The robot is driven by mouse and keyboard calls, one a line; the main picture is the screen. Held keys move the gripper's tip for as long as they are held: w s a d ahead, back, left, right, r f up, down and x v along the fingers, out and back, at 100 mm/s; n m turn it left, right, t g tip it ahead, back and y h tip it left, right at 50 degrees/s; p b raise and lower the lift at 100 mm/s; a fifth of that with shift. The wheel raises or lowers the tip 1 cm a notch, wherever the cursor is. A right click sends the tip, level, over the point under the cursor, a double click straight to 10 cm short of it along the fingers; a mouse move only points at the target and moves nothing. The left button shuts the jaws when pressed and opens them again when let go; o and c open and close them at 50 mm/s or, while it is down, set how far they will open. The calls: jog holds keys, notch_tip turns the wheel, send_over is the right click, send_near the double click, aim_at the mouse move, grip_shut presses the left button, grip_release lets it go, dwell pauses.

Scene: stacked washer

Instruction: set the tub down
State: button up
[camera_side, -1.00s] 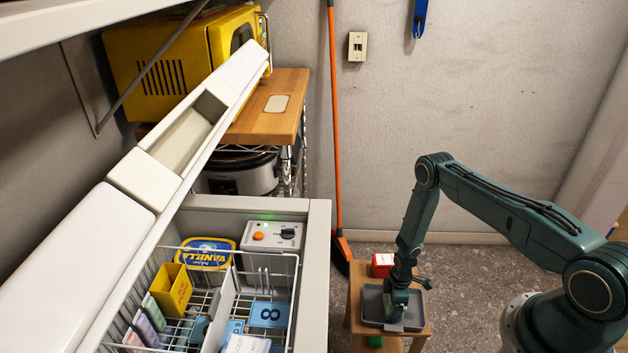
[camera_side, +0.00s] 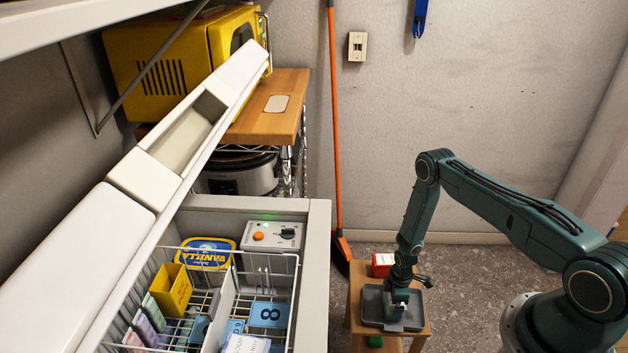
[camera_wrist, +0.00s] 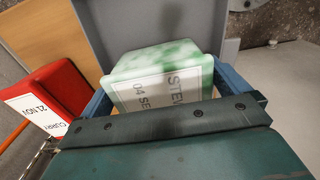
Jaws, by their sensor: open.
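The tub (camera_wrist: 165,62) is pale green and white, with a white label reading "STEW" and "04 SE", partly cut off. In the wrist view it sits between the blue fingers of my gripper (camera_wrist: 163,92), which is open around it. The tub appears to rest on a grey tray (camera_wrist: 130,20). In the side view, my gripper (camera_side: 397,305) is low over the tray (camera_side: 417,318), and only a small pale part of the tub shows there. The underside of the tub is hidden.
The tray lies on a small wooden stool (camera_side: 356,292). A red tub (camera_side: 382,264) labelled "CURRY" stands on the stool just behind the tray. An open chest freezer (camera_side: 318,260) with wire baskets is to the left. An orange-handled broom (camera_side: 335,130) leans on the wall.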

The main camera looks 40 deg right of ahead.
jog(key=shift+r, duration=5.6)
